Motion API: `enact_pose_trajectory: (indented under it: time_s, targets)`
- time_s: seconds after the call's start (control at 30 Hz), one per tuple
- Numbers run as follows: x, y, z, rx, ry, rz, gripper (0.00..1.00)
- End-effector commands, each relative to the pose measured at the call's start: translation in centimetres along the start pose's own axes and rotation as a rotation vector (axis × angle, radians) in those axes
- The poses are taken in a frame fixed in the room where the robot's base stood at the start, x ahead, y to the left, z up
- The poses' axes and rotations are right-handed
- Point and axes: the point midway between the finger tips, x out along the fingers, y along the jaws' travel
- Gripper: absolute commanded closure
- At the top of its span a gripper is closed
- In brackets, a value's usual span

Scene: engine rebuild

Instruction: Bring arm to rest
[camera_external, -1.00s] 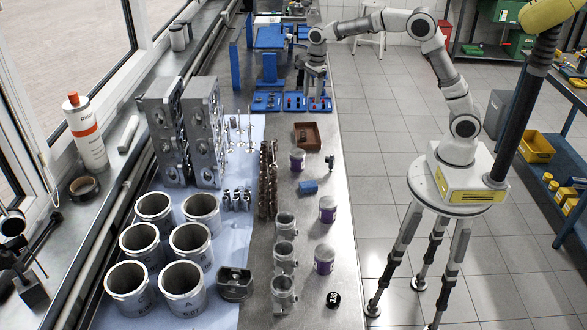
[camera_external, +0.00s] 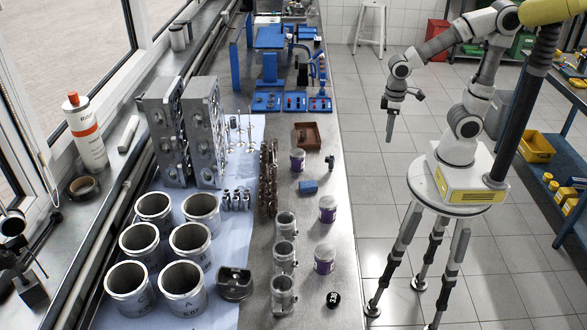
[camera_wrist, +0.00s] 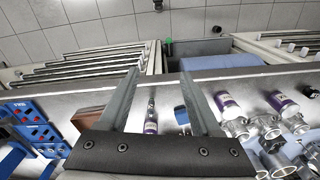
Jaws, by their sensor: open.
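My gripper (camera_external: 390,138) hangs pointing down beside the workbench in the external view, over the tiled floor to the right of the bench edge. Nothing touches the fingers.
The metal workbench (camera_external: 335,225) carries blue trays (camera_external: 268,102), a brown bin (camera_external: 307,136), purple cans (camera_external: 327,209) and cylinder sleeves (camera_external: 183,288). A white stool (camera_external: 371,25) stands behind. A shelf with a yellow bin (camera_external: 536,147) is at the right. Floor between bench and base is free.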

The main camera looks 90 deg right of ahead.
Motion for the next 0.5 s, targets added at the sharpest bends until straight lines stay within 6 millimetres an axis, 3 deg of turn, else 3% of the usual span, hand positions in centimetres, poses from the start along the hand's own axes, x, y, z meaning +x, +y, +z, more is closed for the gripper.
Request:
enact_pose_trajectory:
  time_s: [0.03,0.2,0.5]
  targets:
    - [-11.3,0.1,1.4,-0.055,0.463,-0.063,0.35]
    - [-10.6,0.0,2.8,-0.176,0.485,-0.040,0.35]
    - [-10.4,0.0,2.9,-0.191,0.483,-0.039,0.35]
